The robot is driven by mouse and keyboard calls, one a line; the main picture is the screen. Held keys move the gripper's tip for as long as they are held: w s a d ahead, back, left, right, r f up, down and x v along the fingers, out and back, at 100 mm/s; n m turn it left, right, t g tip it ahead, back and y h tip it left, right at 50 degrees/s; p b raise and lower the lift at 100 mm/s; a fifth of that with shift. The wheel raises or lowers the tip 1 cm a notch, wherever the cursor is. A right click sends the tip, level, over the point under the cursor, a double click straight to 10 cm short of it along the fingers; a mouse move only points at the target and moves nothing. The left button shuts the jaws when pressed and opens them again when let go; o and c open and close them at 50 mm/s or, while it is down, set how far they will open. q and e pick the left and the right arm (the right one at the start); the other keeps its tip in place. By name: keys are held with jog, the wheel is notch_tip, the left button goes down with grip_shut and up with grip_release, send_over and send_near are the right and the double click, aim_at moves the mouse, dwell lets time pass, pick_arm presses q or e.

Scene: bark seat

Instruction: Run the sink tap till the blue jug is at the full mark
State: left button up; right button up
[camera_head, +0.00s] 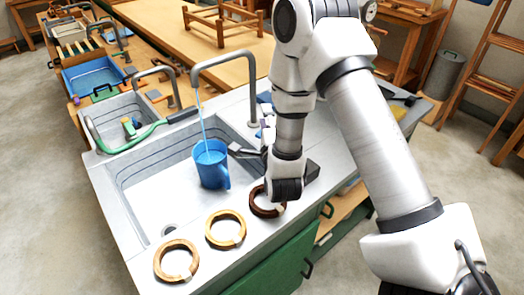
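The blue jug (212,172) stands upright in the right-hand sink basin (150,199), its handle towards the right. A thin blue stream of water (202,122) falls from the curved grey tap (222,58) into the jug's open top. I cannot make out the water level or a full mark. My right gripper (243,151) is low at the basin's right edge, just right of the jug, with dark finger parts pointing left. My wrist hides much of it, and I cannot tell whether it is open, shut or touching a tap control. My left gripper is not in view.
Two light wooden rings (213,239) (162,262) and a dark ring (255,208) lie on the counter's front rim. A long wooden table (180,38) stands behind.

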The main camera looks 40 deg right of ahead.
jog(key=shift+n+y, duration=0.4)
jog(key=shift+n, duration=0.2)
jog(key=s+f+b, duration=0.1)
jog(key=f+b, duration=0.1)
jog(key=f, duration=0.1)
jog(key=s+a+f+b, duration=0.1)
jog(key=s+f+b, duration=0.1)
jog(key=f, duration=0.1)
jog(key=s+a+f+b, duration=0.1)
jog(key=s+f+b, duration=0.1)
jog(key=f, duration=0.2)
jog(key=shift+w+a+f+b, duration=0.1)
jog(key=shift+f+b, duration=0.15)
jog(key=shift+b, duration=0.15)
jog(key=p+x, duration=0.2)
jog(key=x, duration=1)
jog(key=shift+p, duration=0.4)
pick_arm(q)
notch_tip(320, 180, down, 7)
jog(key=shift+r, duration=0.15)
pick_arm(e)
grip_shut()
